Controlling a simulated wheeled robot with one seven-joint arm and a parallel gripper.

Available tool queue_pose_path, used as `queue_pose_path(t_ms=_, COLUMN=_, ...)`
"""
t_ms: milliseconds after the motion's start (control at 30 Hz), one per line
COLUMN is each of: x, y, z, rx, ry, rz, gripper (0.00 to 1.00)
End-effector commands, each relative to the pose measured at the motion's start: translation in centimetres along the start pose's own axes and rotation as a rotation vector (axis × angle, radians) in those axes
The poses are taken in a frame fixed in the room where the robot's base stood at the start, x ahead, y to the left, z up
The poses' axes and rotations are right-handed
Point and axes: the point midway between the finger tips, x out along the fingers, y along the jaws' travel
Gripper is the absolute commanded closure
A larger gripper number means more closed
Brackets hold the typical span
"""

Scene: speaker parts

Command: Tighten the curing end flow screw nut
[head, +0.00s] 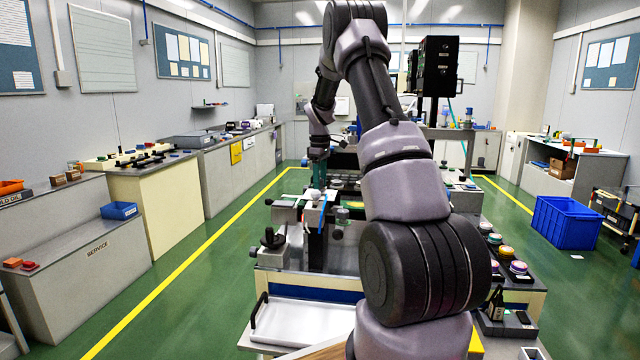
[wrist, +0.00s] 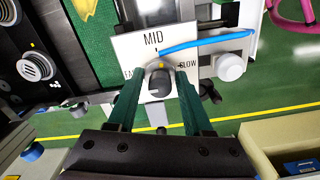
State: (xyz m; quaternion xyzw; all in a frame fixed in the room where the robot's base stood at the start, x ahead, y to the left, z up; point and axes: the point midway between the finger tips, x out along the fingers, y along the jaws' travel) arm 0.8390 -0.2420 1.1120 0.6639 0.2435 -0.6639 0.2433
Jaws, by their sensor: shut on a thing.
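The flow screw nut (wrist: 160,82) is a small dark knob with a yellow mark, in front of a white plate (wrist: 128,50). The plate reads MID at the top and SLOW at the right; the left word is partly covered. My gripper (wrist: 160,90) has its two green fingers on either side of the nut, shut on it. In the head view my gripper (head: 319,176) is small and far off at the workbench, and the nut cannot be made out there.
A blue tube (wrist: 205,40) runs right from the plate, above a white round knob (wrist: 230,67). A dark panel with a round grey part (wrist: 37,67) is at the left. In the head view, the bench (head: 305,283) is crowded; green floor (head: 215,285) is clear to its left.

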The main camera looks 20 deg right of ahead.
Motion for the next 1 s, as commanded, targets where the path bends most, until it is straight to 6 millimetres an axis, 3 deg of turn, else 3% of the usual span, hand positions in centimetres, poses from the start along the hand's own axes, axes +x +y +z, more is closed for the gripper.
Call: queue_pose_path(t_ms=1000, x=-0.12, y=0.04, z=-0.05, rx=0.959, ry=0.002, rz=0.002, gripper=1.0)
